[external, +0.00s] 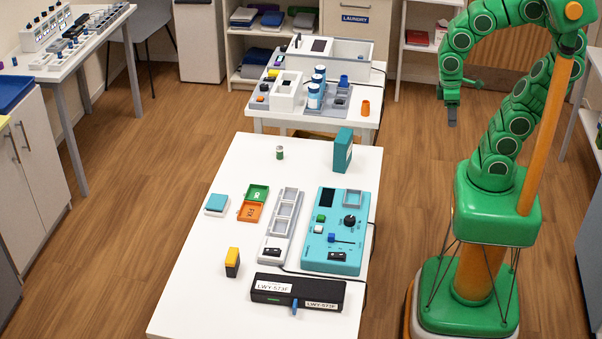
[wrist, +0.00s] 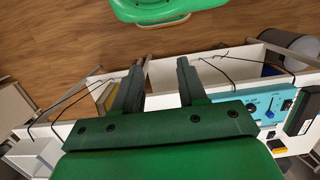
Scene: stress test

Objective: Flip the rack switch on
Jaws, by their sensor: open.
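A long pale grey rack (external: 283,222) with several square compartments lies on the white table in the external view. A black rocker switch (external: 272,252) sits at its near end; which way it is tipped is too small to tell. Beside it on the right, a teal panel (external: 318,255) carries a knob, a slider, buttons and another black rocker (external: 338,256). My gripper (external: 451,112) hangs to the right of the table, well away from the rack. In the wrist view my gripper (wrist: 157,82) is open and empty, and the teal panel (wrist: 258,103) shows at the right.
A black box labelled LWY-573F (external: 270,292) lies at the table's near end. A yellow-and-black block (external: 232,262), orange and green trays (external: 250,211) and a teal box (external: 343,150) stand around the rack. A second table (external: 258,112) stands behind. Floor is open left of the tables.

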